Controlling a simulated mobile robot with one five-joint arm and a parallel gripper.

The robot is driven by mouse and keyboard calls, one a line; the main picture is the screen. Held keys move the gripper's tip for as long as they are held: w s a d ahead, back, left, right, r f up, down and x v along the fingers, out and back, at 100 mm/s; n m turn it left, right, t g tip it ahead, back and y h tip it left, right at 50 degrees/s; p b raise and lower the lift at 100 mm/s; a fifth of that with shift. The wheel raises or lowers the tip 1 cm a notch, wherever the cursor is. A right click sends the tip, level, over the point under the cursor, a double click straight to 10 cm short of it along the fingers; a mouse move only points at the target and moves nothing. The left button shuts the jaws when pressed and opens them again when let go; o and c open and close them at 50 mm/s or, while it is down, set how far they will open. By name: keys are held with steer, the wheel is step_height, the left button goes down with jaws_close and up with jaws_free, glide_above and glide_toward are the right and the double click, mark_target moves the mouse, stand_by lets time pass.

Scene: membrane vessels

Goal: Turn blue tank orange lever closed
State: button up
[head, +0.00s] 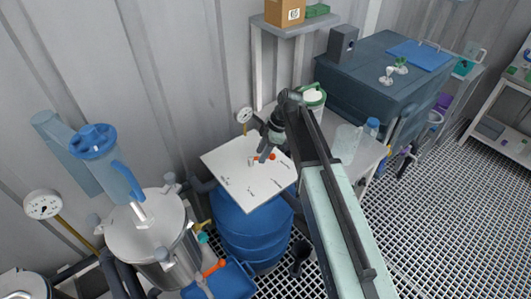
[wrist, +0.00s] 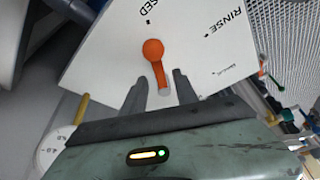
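The blue tank (head: 250,230) stands below a tilted white panel (head: 238,187). The orange lever (wrist: 153,52) is on this panel, with a round hub and a short handle pointing down toward my gripper in the wrist view. Printed words read "RINSE" at the upper right and a cut-off "SED" above the hub. My gripper (wrist: 160,80) is open, one dark finger on each side of the handle's end, with gaps showing on both sides. In the head view my gripper (head: 267,152) is over the panel beside the lever and partly hides it.
A steel vessel (head: 150,240) with a blue-topped clear cylinder stands left. Another orange handle (head: 214,268) is low at front. A gauge (head: 244,115) sits behind the panel. A grey bench (head: 352,155) with bottles and a dark blue box (head: 375,75) are right.

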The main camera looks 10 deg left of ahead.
steer(key=p+v, duration=0.7)
steer(key=v, duration=0.1)
steer(key=shift+f, duration=0.1)
